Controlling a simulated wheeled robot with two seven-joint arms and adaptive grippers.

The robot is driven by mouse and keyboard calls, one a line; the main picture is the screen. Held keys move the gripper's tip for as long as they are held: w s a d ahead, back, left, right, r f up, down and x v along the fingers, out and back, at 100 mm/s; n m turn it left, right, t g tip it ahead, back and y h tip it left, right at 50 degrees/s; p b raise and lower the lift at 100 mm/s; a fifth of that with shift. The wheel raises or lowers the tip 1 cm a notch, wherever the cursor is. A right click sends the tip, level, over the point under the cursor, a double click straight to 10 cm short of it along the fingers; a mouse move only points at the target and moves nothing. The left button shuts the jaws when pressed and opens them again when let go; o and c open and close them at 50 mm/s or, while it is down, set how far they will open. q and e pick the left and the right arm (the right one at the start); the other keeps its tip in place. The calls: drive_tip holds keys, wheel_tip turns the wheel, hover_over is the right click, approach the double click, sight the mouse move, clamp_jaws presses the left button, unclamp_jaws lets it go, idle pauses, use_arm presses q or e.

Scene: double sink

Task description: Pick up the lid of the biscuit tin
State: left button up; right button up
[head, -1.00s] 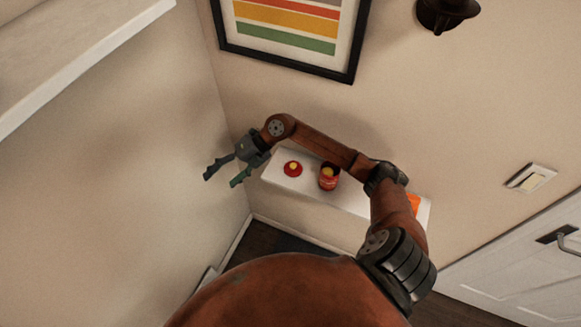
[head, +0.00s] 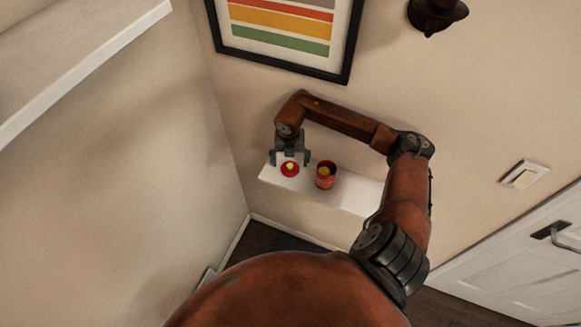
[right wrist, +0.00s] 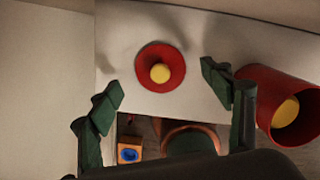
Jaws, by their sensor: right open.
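The lid is a red disc with a yellow knob (head: 290,168), lying flat on the white shelf (head: 350,196) near its left end. It also shows in the right wrist view (right wrist: 160,52). The biscuit tin (head: 325,181) is a red open cylinder just right of the lid; it shows at the right of the wrist view (right wrist: 262,88), with something yellow inside. My right gripper (head: 290,158) is open and empty, its fingers pointing down over the lid. In the wrist view the lid appears between and beyond the fingertips, apart from both. My left gripper is out of view.
The shelf is narrow and fixed to the wall, with a left wall (head: 170,170) close by its left end. A framed striped picture (head: 285,75) hangs above. My right arm passes over the shelf's right part. The shelf between tin and arm looks clear.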

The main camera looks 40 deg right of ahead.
sight(290, 167)
wheel_tip(290, 167, down, 3)
drive_tip(key=shift+w+d+r, duration=0.1)
drive_tip(key=shift+w+r, duration=0.05)
drive_tip(key=c, duration=2)
